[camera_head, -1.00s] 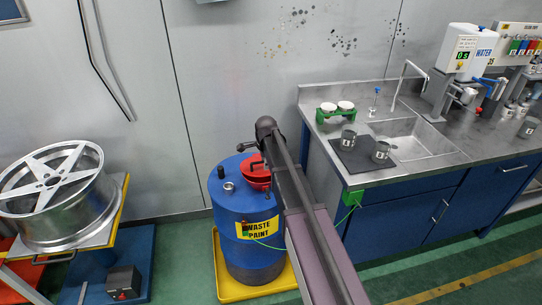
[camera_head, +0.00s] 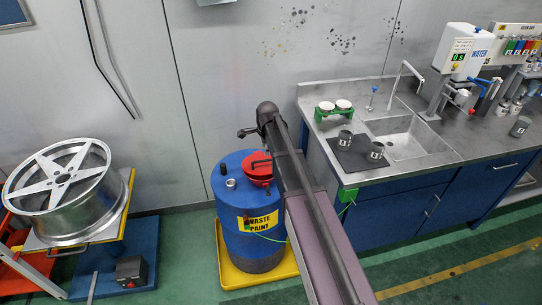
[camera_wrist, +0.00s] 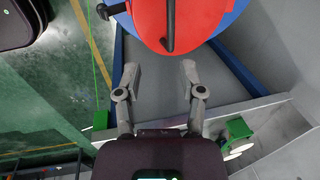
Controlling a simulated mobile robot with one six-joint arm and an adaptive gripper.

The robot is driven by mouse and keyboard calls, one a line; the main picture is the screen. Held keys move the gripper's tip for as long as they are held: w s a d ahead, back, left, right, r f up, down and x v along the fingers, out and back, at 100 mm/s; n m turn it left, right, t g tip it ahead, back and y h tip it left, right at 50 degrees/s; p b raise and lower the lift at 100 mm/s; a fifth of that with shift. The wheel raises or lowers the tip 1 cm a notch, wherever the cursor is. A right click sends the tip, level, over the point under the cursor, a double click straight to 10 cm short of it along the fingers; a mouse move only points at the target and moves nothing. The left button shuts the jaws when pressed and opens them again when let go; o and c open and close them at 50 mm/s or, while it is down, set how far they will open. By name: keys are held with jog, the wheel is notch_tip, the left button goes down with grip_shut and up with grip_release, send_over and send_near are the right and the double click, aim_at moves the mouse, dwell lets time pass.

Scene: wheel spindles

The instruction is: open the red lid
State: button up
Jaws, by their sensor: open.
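The red lid (camera_head: 257,165) sits on top of the blue waste paint drum (camera_head: 240,205), and a dark handle bar lies across it. In the wrist view the red lid (camera_wrist: 190,25) is at the top edge, with its dark handle (camera_wrist: 168,28) pointing down the picture. My gripper (camera_wrist: 160,75) is open and empty, its two fingers apart just below the lid and handle in the wrist view. In the head view my arm covers the right side of the drum, and my gripper's fingertips are hard to make out.
The drum stands in a yellow tray (camera_head: 234,273). To the right is a steel sink counter (camera_head: 320,110) with cups on a dark mat. A wheel rim (camera_head: 65,195) rests on a yellow stand at the left.

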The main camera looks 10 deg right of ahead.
jog(key=s+n, duration=0.5)
jog(key=s, duration=0.2)
jog(key=shift+s+g, duration=0.3)
jog(key=shift+s, duration=0.1)
jog(key=shift+r, duration=0.1)
jog(key=shift+s, duration=0.2)
grip_shut()
jog(key=s+n+g, duration=0.1)
jog(key=s+n, duration=1.2)
jog(key=s, duration=0.5)
jog(key=shift+s+g, duration=0.25)
jog(key=shift+g, duration=0.05)
jog(key=shift+d, duration=0.1)
